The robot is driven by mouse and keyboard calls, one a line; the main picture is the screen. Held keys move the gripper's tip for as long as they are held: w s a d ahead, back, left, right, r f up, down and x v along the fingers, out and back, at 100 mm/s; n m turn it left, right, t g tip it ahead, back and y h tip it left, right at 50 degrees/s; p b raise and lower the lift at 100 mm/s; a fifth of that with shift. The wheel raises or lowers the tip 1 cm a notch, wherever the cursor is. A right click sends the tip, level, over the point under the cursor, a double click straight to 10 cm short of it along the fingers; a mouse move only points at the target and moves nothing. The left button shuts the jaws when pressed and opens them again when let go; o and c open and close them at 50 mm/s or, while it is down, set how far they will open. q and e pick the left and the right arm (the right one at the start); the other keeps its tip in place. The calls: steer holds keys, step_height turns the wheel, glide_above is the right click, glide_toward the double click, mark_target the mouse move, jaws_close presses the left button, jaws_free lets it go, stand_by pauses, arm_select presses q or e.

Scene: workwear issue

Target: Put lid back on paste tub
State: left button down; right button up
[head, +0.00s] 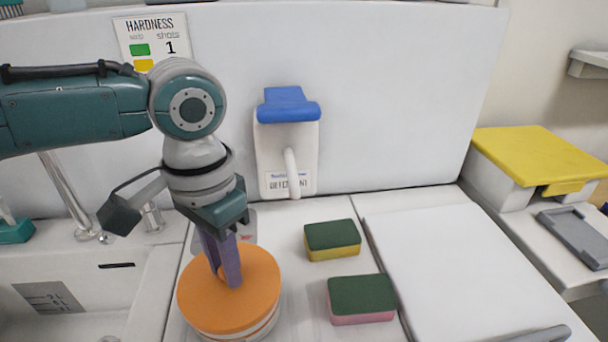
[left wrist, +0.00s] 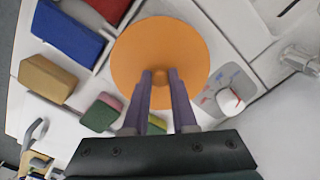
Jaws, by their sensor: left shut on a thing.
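The orange lid (head: 212,308) is a round disc with a small knob (left wrist: 161,75). My left gripper (head: 230,278) points down with its purple fingers shut on that knob; in the left wrist view its fingertips (left wrist: 160,80) sit either side of it. The paste tub (head: 250,334) shows as a pale banded wall directly under the lid, mostly hidden by it. The lid lies over the tub's top, roughly centred; I cannot tell whether it is fully seated or slightly raised. My right gripper is not in view.
Two sponges, green-yellow (head: 332,240) and green-pink (head: 362,298), lie right of the tub. A sink (head: 70,300) is at left, a white board (head: 470,270) at right. A wall dispenser with a blue top (head: 288,106) hangs behind. A yellow-lidded box (head: 540,158) stands far right.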

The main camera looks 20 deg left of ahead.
arm_select(q)
steer(key=shift+p, duration=0.35)
stand_by(0.5)
stand_by(0.3)
steer(key=c, duration=0.6)
jaws_free()
steer(key=shift+c, duration=0.2)
steer(key=shift+o, duration=0.4)
steer(key=o, duration=0.4)
step_height(320, 180, up, 7)
steer(key=p, duration=0.8)
